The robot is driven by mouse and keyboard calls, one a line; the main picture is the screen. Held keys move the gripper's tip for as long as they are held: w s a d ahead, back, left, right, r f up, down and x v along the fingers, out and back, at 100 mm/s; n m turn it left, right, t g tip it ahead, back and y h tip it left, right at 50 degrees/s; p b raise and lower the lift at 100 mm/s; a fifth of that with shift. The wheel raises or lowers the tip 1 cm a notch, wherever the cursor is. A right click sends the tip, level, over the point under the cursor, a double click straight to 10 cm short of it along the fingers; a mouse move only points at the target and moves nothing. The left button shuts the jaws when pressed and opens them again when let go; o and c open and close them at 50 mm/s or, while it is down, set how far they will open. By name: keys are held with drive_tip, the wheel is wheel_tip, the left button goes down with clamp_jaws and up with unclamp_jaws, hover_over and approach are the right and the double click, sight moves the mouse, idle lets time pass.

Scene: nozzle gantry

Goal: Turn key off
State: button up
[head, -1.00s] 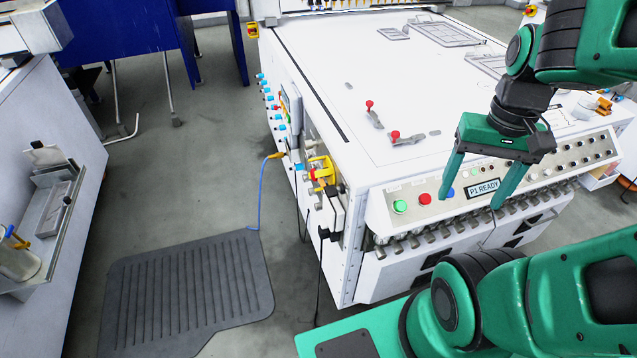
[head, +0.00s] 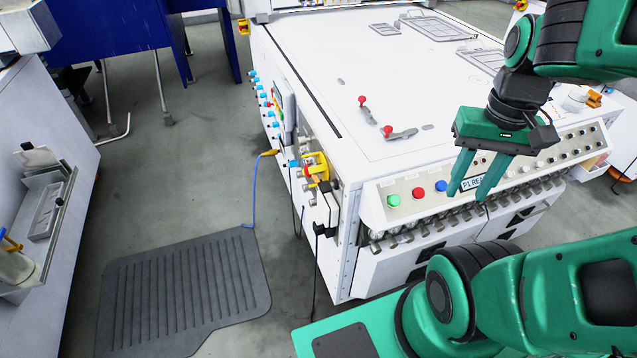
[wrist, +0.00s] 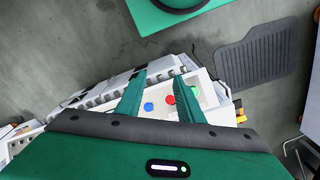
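The control panel (head: 405,212) on the front of the white machine carries a green button (head: 393,201), a red button (head: 418,193), a blue button (head: 441,186) and rows of small dark knobs. I cannot tell a key among these small parts. A yellow bracket with red parts (head: 312,170) sits on the machine's left side, too small to make out as a key. My gripper (head: 466,194) hangs in front of the panel, fingers pointing down, apart and empty. In the wrist view the blue and red buttons (wrist: 169,100) show between the fingers.
The white machine top (head: 350,60) bears two red-knobbed levers (head: 388,132). A blue cable (head: 254,190) hangs at its left side. A dark ribbed mat (head: 185,290) lies on the floor. A grey cabinet (head: 60,120) stands at the left.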

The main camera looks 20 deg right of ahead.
drive_tip(key=w+n, duration=0.1)
drive_tip(key=w, duration=0.1)
drive_tip(key=w+a+n, duration=0.1)
drive_tip(key=w+n, duration=0.1)
drive_tip(key=w+r+n, duration=0.1)
drive_tip(key=w+n, duration=0.1)
drive_tip(key=shift+w+a, duration=0.25)
drive_tip(key=shift+a, duration=0.05)
clamp_jaws()
drive_tip(key=w+a+f+n, duration=0.1)
drive_tip(key=w+a+n, duration=1.6)
drive_tip(key=w+n, duration=0.1)
drive_tip(key=shift+w+a+n, duration=0.2)
drive_tip(key=shift+n, duration=0.3)
drive_tip(key=shift+f, duration=0.1)
